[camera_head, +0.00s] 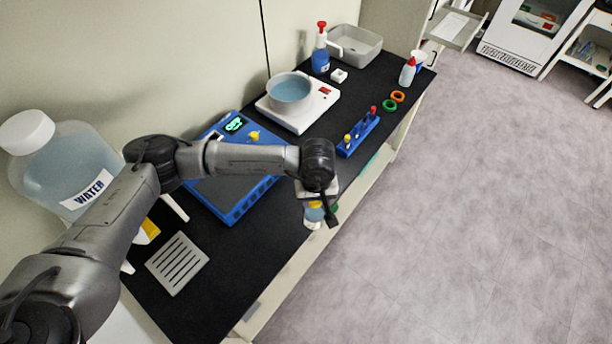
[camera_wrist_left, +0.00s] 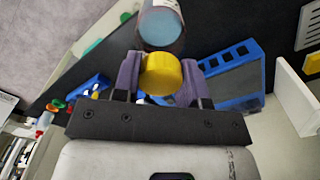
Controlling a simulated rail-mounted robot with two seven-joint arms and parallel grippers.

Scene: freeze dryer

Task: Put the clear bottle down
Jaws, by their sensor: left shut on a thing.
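The clear bottle (camera_head: 312,223) has a yellow cap (camera_wrist_left: 160,76) and a clear body with a bluish tint. My left gripper (camera_head: 316,197) is shut on it near the front edge of the black bench top (camera_head: 262,248). In the left wrist view the bottle (camera_wrist_left: 163,24) extends away beyond the cap, which sits between the two fingers of my left gripper (camera_wrist_left: 160,84). The gripper and wrist hide part of the bottle in the head view. I cannot tell whether its base touches the bench. My right gripper is not in view.
A blue device (camera_head: 232,209) with a display lies behind my left forearm. A blue tube rack (camera_head: 358,135), a white hotplate (camera_head: 297,119) with a pot, and a grey slotted plate (camera_head: 177,263) stand on the bench. Bare bench lies left of the bottle.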

